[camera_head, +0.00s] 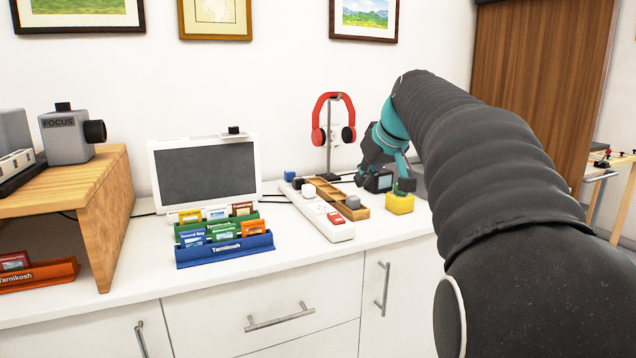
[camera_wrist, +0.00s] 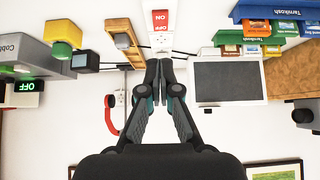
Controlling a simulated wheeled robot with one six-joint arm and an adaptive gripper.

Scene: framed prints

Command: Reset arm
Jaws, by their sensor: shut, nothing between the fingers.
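My gripper (camera_wrist: 159,64) shows in the wrist view with its two dark fingers together and nothing between them. The wrist picture is upside down, with the counter at the top and the wall below. The fingertips appear in front of the wall and counter's back edge, between the white-framed screen (camera_wrist: 228,82) and the red headphones (camera_wrist: 110,118). In the head view my dark, ribbed arm (camera_head: 490,160) reaches up from the lower right and bends down at a teal wrist (camera_head: 392,128) above the counter's right part. The fingertips cannot be made out clearly there.
On the counter (camera_head: 300,258) stand a white power strip (camera_head: 318,208), a wooden tray (camera_head: 352,210), a yellow block (camera_head: 399,204) and the headphones on a stand (camera_head: 329,155). Framed prints (camera_head: 364,18) hang above.

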